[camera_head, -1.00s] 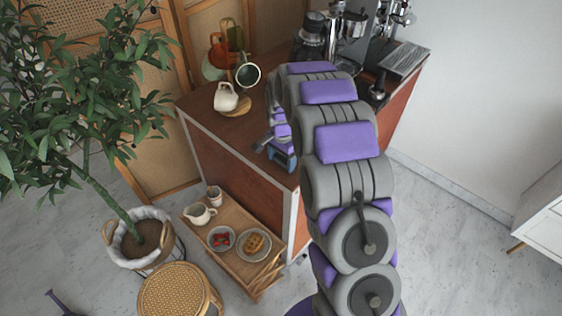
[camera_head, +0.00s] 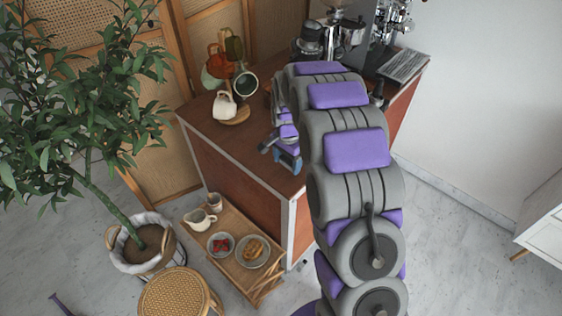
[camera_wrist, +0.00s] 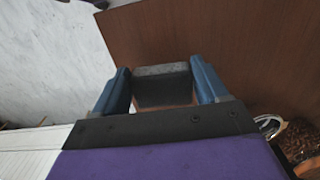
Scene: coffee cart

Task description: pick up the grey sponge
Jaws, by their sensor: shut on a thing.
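The grey sponge (camera_wrist: 162,69) shows in the wrist view as a speckled grey block between the tips of my gripper's two blue fingers. My gripper (camera_wrist: 161,80) is shut on it, with one finger against each end. The brown wooden cart (camera_wrist: 215,35) fills the upper right behind the sponge. The sponge cannot be made out there, and my arm hides part of the cart top.
A white cup (camera_head: 224,106) and a mug tree (camera_head: 231,75) stand on the cart's far left. Coffee machines stand at the back right. A low wooden tray table (camera_head: 258,285) with dishes is below left. A woven stool (camera_head: 172,300) and potted plant (camera_head: 142,246) stand further left.

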